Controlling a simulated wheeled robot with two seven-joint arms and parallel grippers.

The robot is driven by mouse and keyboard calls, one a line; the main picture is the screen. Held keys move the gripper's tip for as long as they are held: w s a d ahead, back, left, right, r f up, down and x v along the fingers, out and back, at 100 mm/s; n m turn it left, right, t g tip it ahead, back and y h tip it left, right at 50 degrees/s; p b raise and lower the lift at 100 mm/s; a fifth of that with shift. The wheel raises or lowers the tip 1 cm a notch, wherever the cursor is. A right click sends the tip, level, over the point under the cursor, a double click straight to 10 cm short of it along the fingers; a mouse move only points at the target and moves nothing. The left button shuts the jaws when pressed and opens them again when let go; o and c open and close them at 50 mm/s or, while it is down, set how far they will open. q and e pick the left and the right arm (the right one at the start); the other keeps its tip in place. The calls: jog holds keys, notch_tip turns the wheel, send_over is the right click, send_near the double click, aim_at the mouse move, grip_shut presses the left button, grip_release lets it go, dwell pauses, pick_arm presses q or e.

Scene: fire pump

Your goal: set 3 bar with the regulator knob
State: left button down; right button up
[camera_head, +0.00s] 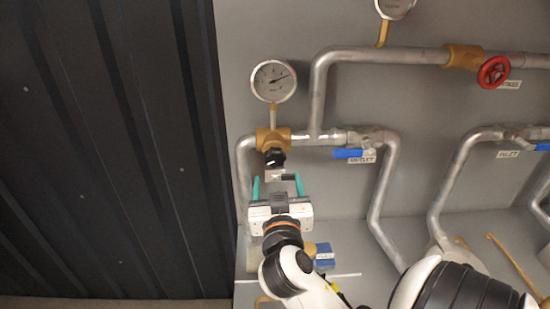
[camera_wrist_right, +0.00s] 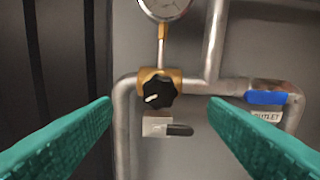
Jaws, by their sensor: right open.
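The black regulator knob (camera_head: 274,157) sits under a brass valve body (camera_head: 273,138) on the pipe, below a round pressure gauge (camera_head: 273,81). In the right wrist view the knob (camera_wrist_right: 159,93) has a white pointer mark aimed to the lower left. The gauge's needle points to the right and slightly up; its scale is too small to read. My right gripper (camera_head: 277,180) is open just below the knob, its green fingers apart. In the right wrist view the fingers (camera_wrist_right: 160,115) flank the knob at a distance and touch nothing. My left gripper is not in view.
A blue lever valve (camera_head: 352,153) with an outlet label is right of the knob. A small light plate with a black handle (camera_wrist_right: 168,127) sits just below the knob. A red handwheel (camera_head: 493,72) is at upper right. A dark ribbed wall (camera_head: 110,150) fills the left.

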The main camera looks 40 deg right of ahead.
aim_at(275, 160)
jog(key=p+x, duration=0.1)
jog(key=x, duration=0.3)
jog(key=shift+r+p, duration=0.1)
jog(key=shift+p, duration=0.3)
jog(key=p+x, duration=0.2)
jog(key=x, duration=0.4)
jog(key=shift+d+f, duration=0.1)
jog(key=shift+f, duration=0.15)
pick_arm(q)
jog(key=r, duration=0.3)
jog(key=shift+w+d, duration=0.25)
pick_arm(e)
jog(key=shift+w+d+f, duration=0.15)
jog(key=shift+w+f, duration=0.05)
jog(key=shift+w, duration=0.05)
jog(key=c, duration=1)
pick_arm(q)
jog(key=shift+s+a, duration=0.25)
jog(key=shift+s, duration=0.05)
